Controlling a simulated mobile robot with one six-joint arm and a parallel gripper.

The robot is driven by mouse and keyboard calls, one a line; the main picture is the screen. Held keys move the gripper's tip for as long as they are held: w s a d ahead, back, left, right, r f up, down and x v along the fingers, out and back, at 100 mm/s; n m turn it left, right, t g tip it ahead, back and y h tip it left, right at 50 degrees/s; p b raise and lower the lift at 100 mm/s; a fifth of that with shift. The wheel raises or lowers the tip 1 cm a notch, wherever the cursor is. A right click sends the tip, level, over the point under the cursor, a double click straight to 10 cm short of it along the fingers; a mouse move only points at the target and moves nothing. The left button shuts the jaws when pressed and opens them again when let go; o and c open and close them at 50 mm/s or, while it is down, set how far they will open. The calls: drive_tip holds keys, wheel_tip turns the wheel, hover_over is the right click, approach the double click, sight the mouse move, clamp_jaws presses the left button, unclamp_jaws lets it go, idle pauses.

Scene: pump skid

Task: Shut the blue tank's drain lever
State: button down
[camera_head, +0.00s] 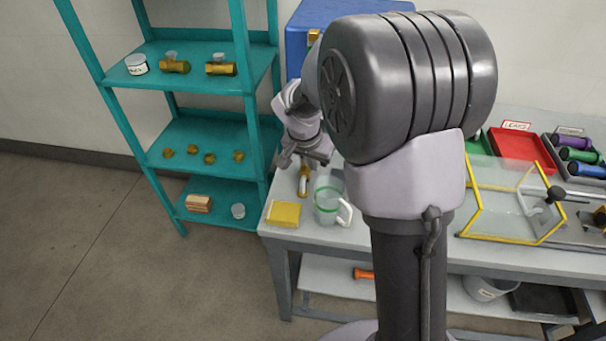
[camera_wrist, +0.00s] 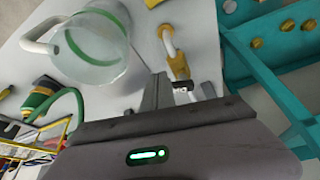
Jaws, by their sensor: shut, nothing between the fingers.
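The blue tank (camera_head: 306,29) stands at the back of the bench, mostly hidden behind my arm. A brass fitting (camera_head: 313,37) shows on its near side. My gripper (camera_head: 303,158) is low over the bench's left end, in front of the tank, shut and empty. Just beyond the fingers (camera_wrist: 180,90) in the wrist view is a brass-coloured piece with a pale curved end (camera_wrist: 169,42). The same piece (camera_head: 304,182) shows below my gripper in the head view. I cannot tell whether it is the drain lever or whether the fingers touch it. No lever is clearly visible on the tank.
A clear jug with a green band (camera_head: 327,204) stands close right of my gripper. A yellow block (camera_head: 284,214) lies at the bench's front left corner. Teal shelves (camera_head: 187,131) with brass fittings stand at left. A yellow-edged clear guard (camera_head: 512,205) stands at right.

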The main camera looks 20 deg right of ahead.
drive_tip(key=shift+w+a+n, duration=0.1)
drive_tip(key=shift+w+n, duration=0.2)
drive_tip(key=shift+w, duration=0.6)
